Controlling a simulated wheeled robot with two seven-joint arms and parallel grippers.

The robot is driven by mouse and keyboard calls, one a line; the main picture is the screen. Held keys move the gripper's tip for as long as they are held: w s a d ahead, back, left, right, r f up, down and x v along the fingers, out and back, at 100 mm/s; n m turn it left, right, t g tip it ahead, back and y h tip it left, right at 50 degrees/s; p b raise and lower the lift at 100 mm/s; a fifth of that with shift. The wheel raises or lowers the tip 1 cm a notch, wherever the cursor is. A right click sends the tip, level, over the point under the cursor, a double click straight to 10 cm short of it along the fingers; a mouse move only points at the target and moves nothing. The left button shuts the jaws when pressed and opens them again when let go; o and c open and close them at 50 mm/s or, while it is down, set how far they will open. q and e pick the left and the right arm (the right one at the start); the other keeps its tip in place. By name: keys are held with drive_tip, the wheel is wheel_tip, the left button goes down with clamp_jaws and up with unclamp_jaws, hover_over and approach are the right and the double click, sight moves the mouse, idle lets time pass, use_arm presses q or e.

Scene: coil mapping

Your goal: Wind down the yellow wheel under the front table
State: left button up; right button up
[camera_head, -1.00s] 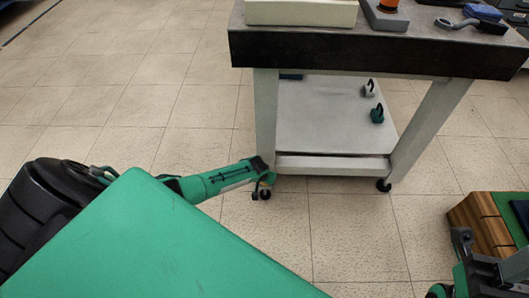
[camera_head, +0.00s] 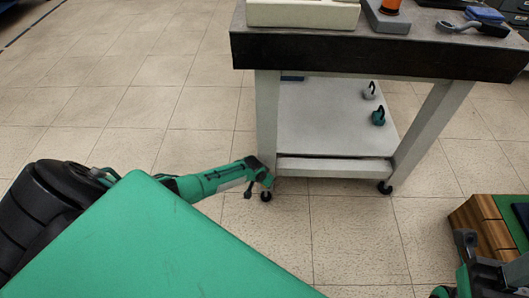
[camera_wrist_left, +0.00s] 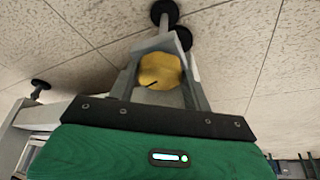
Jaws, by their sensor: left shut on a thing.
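The front table (camera_head: 375,55) has a dark edge and grey legs. My left gripper (camera_head: 263,182) is low at the foot of its near left leg. In the left wrist view, the yellow wheel (camera_wrist_left: 160,70) sits between the fingers of my left gripper (camera_wrist_left: 162,58), which is shut on it. A dark notch or line shows on the wheel's face. The wheel is hidden in the head view. Part of my right gripper (camera_head: 452,270) shows at the lower right; its fingertips are not clear.
Black casters (camera_head: 384,187) stand under the table legs. Its lower shelf (camera_head: 325,130) bears a green weight (camera_head: 378,117) and a grey one (camera_head: 369,91). A wooden block (camera_head: 470,222) with a green top is at the right. Tiled floor (camera_head: 120,110) is clear at the left.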

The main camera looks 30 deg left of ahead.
use_arm(q)
drive_tip(key=o, duration=1)
drive_tip(key=shift+c, duration=0.2)
drive_tip(key=shift+a, duration=0.15)
drive_tip(key=shift+n, duration=0.3)
